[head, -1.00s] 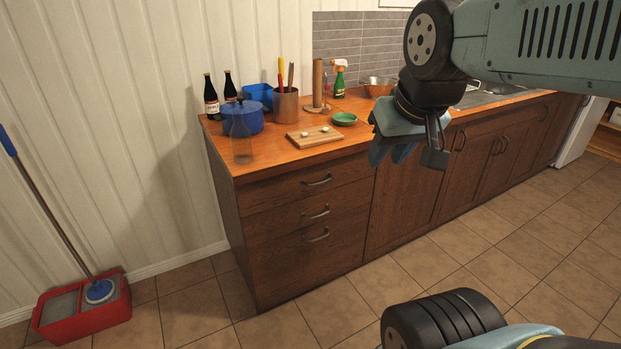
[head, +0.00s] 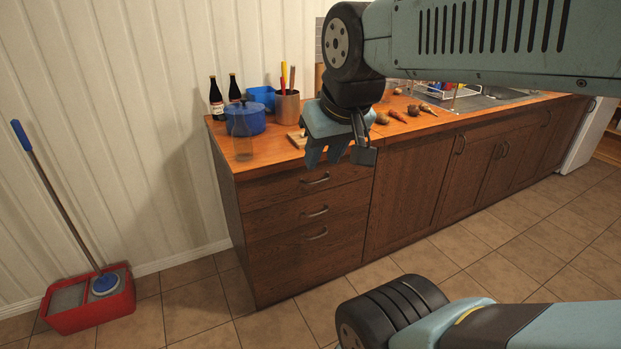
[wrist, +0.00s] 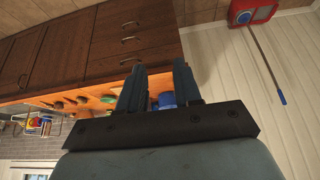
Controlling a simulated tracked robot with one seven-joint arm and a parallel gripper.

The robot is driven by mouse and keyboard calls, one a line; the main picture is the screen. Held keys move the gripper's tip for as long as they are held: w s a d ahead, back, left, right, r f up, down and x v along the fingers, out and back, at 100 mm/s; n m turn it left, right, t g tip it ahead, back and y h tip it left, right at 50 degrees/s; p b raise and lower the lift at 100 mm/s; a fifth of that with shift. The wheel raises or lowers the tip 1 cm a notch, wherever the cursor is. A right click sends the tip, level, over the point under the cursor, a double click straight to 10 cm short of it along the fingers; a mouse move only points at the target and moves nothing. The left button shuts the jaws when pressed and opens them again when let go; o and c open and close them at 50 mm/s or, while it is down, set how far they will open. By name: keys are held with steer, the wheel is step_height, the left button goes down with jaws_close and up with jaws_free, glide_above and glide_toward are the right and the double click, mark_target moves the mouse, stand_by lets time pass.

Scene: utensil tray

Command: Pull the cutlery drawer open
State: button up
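No mark shows which drawer holds cutlery. My gripper (head: 338,158) appears just above and right of the top handle in the head view, not touching it. In the wrist view its two fingers (wrist: 158,82) stand apart with nothing between them.
My arm hides part of the counter. A red mop bucket (head: 90,315) stands at left; the floor before the drawers is clear.

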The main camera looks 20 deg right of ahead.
mark_target(321, 181)
steer(key=w+d+f+n+t+h, duration=0.1)
steer(key=w+d+f+n+t, duration=0.25)
steer(key=w, duration=0.75)
steer(key=w+d+f+n, duration=0.3)
steer(key=w+d+f, duration=0.25)
steer(key=w, duration=0.45)
steer(key=w+d+f+n+t+h, duration=0.1)
steer(key=w+d+f+n+t, duration=0.25)
steer(key=w, duration=0.75)
steer(key=w+d+f+n+t+y, duration=0.1)
steer(key=w+d+f+n, duration=0.2)
steer(key=f, duration=0.4)
steer(key=w+d+f+n+t, duration=0.1)
steer(key=w+d+f+n, duration=0.1)
steer(key=d+f, duration=0.4)
steer(key=s+d+f+n+t+y, duration=0.1)
steer(key=s+f+n+t, duration=0.15)
steer(key=f, duration=0.45)
steer(key=s+d+f+n+t+y, duration=0.1)
steer(key=s+f, duration=0.2)
steer(key=f, duration=0.4)
steer(key=w, duration=1.4)
steer(key=shift+a+r, duration=0.2)
steer(key=shift+r, duration=0.05)
steer(key=shift+s, duration=0.1)
jaws_close()
